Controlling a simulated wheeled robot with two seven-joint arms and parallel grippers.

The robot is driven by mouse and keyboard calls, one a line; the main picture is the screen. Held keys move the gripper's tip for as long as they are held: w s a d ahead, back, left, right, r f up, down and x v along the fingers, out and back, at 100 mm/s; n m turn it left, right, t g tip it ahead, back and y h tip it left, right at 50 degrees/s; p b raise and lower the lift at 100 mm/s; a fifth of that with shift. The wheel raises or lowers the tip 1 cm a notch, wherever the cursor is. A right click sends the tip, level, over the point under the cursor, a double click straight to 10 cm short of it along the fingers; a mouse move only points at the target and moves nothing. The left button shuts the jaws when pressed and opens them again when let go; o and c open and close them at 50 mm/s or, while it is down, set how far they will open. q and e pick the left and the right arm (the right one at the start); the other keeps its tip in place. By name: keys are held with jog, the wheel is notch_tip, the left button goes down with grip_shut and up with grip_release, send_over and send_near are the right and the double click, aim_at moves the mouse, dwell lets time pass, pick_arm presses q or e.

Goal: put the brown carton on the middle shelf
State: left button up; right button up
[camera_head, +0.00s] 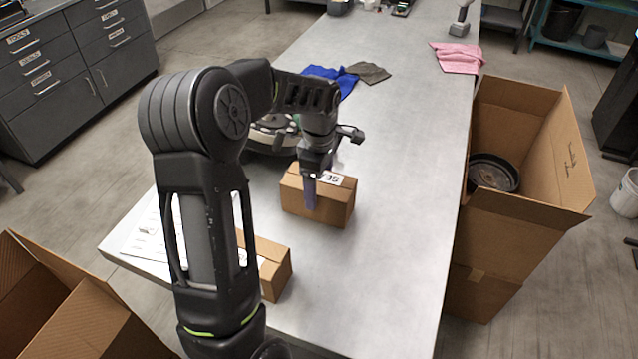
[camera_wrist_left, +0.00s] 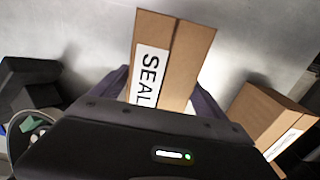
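A brown carton (camera_head: 333,208) with a white label sits on the grey table. My left gripper (camera_head: 313,185) points down over it, with one purple finger in front of its near face. In the left wrist view the carton (camera_wrist_left: 185,60) shows a "SEAL" label and lies between the two fingers (camera_wrist_left: 160,92). The fingers look spread, with a thin gap on the left; contact on the right is unclear. A second brown carton (camera_head: 275,275) is partly hidden behind my left arm; a carton also shows at the right of the wrist view (camera_wrist_left: 262,112). My right gripper is not in view.
A round dark device (camera_head: 268,138) stands behind the carton. Blue cloth (camera_head: 325,75) and pink cloth (camera_head: 458,58) lie farther back. Open large boxes stand right (camera_head: 520,225) and lower left (camera_head: 95,325) of the table. A teal rack (camera_head: 585,45) is far right. Table space right of the carton is clear.

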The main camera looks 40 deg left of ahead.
pick_arm(q)
jog(key=shift+o, duration=1)
jog(key=shift+r, duration=0.1)
notch_tip(320, 180, up, 12)
jog(key=b, duration=0.1)
